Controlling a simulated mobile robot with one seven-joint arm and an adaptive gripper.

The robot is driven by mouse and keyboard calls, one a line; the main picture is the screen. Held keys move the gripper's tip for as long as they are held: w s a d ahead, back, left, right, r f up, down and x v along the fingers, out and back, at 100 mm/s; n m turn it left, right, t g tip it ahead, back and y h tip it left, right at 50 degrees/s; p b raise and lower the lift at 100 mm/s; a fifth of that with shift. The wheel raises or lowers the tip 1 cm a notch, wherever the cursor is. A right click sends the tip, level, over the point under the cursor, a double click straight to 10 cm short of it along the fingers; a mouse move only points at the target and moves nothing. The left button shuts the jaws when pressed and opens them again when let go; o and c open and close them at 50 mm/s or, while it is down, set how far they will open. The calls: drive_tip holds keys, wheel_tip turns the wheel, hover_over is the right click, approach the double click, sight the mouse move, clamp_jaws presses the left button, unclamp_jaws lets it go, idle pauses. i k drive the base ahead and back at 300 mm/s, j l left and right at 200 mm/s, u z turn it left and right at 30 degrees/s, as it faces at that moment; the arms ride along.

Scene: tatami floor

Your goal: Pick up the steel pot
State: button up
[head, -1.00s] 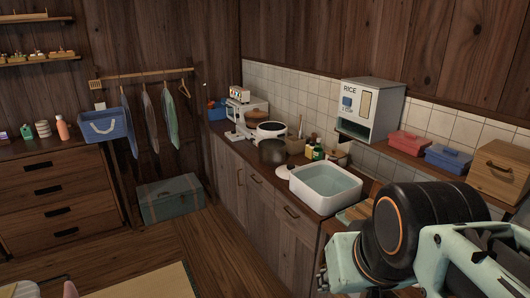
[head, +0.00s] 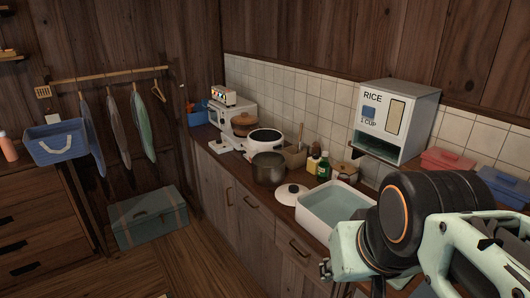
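The steel pot (head: 268,170) stands upright on the wooden counter, to the left of the white basin and in front of the white rice cooker (head: 264,141). It looks dark grey and has no lid on it. A white lid with a brown knob (head: 291,194) lies on the counter just right of and in front of the pot. My arm fills the lower right of the head view, in front of the basin and well to the right of the pot. My gripper's fingers cannot be made out, so its opening is not shown.
A white basin of water (head: 310,212) sits on the counter right of the lid. A green bottle (head: 323,166) and a utensil holder (head: 295,156) stand behind. A rice dispenser (head: 392,120) hangs above. A trunk (head: 148,217) stands on the floor at left. The floor before the counter looks clear.

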sight(269, 169)
drive_tip(key=i+j+z, duration=0.1)
drive_tip(key=i+j, duration=0.15)
drive_tip(key=i, duration=0.2)
drive_tip(key=i+j, duration=0.25)
drive_tip(key=i, duration=0.2)
drive_tip(key=i+z, duration=0.05)
